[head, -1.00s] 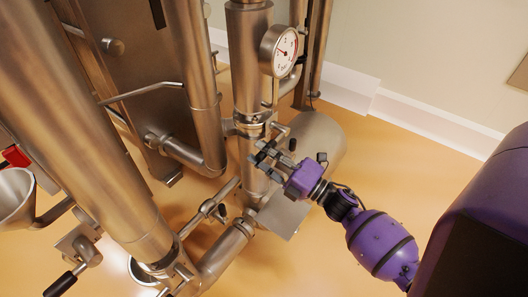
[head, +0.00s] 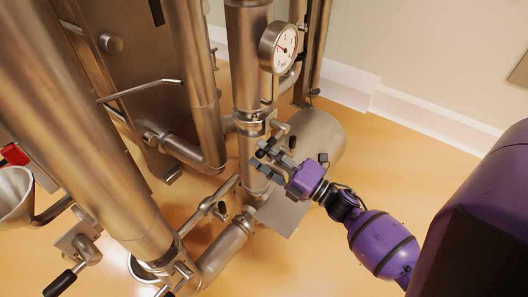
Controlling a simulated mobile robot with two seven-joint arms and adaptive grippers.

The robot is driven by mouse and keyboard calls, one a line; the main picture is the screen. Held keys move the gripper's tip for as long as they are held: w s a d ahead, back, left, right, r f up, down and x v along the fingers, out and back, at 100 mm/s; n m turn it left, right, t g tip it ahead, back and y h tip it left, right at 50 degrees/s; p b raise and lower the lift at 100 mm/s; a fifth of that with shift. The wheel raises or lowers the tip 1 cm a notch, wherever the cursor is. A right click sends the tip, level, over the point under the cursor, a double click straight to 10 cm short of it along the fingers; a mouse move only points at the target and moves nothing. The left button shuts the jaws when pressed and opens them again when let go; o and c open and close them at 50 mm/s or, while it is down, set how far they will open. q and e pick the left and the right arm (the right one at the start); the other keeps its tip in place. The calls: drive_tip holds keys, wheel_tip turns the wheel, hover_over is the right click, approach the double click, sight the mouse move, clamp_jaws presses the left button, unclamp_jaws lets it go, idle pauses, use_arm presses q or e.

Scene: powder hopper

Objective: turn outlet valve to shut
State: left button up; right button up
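Several valve handles are in the head view, and I cannot tell for sure which is the outlet valve. One short steel handle with a black tip (head: 292,143) is on the middle vertical pipe (head: 248,70), just above my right gripper. A lever with a black grip (head: 61,283) is at the lower left. Another small black-tipped handle (head: 222,209) is by the low pipe. My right gripper (head: 262,160) is open beside the middle pipe, its dark fingertips spread, with nothing visible between them. Contact with the pipe cannot be told. My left gripper is not in view.
A round dial gauge (head: 279,48) is on the middle pipe above my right gripper. A thick steel pipe (head: 75,130) and a funnel (head: 14,197) fill the left. A steel cylinder (head: 318,138) lies behind the gripper. Yellow floor (head: 410,150) is clear at right.

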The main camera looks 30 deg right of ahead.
drive_tip(key=v, duration=1.1)
drive_tip(key=shift+s, duration=0.3)
